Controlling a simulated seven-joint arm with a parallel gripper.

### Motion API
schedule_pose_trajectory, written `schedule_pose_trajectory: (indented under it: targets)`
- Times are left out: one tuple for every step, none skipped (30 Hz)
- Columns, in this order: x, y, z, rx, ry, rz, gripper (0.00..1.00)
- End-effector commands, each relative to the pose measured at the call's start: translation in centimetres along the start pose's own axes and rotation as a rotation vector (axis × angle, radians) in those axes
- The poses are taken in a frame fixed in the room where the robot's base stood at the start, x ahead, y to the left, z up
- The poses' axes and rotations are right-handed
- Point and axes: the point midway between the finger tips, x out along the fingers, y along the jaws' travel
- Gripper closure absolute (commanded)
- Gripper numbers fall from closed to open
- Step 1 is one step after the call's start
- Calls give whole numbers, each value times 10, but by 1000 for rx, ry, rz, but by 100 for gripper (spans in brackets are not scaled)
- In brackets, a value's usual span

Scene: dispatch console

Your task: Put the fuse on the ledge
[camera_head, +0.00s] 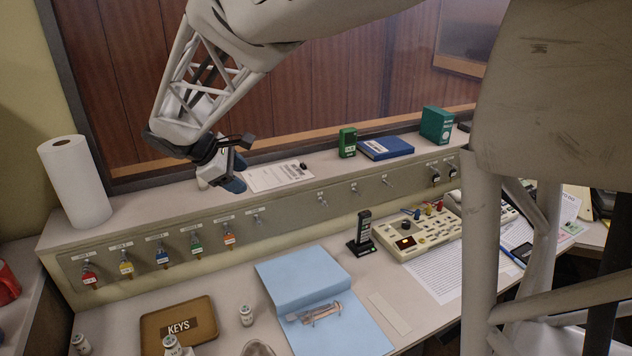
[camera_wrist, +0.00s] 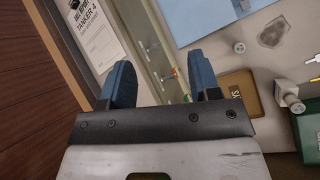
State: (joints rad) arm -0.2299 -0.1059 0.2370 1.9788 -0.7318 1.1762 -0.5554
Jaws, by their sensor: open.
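The ledge (camera_head: 130,213) is the long pale shelf top above the key hooks; it also shows in the wrist view (camera_wrist: 147,60). I cannot tell for certain which is the fuse. The first also shows in the wrist view (camera_wrist: 240,47). My gripper (camera_head: 226,180), with blue fingertips, is open and empty above the ledge, away from these pieces.
A paper roll (camera_head: 75,182) stands at the ledge's left end. The KEYS tray (camera_head: 150,325) and open blue folder (camera_head: 345,335) lie on the desk.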

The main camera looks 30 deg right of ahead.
Motion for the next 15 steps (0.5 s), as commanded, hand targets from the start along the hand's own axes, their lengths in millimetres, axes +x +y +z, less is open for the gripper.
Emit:
schedule_pose_trajectory:
  targets:
    - [-2,-10,15,45,22,-14,43]
    - [-2,-16,21,73,34,-26,43]
    - [-2,-24,29,109,51,-42,43]
    - [-1,-31,35,136,63,-53,43]
    - [-2,-38,41,163,75,-65,43]
    - [-1,-47,49,200,90,-82,43]
    - [-1,-53,55,228,103,-92,43]
    - [-1,-60,60,256,115,-105,43]
    - [-1,-69,68,292,130,-120,43]
    - [-1,-76,72,320,141,-133,43]
    - [0,-83,78,348,152,-145,43]
    - [0,-92,84,386,167,-161,43]
    - [0,-99,89,414,179,-173,43]
    - [0,-106,94,442,190,-184,43]
    - [0,-116,99,479,204,-201,43]
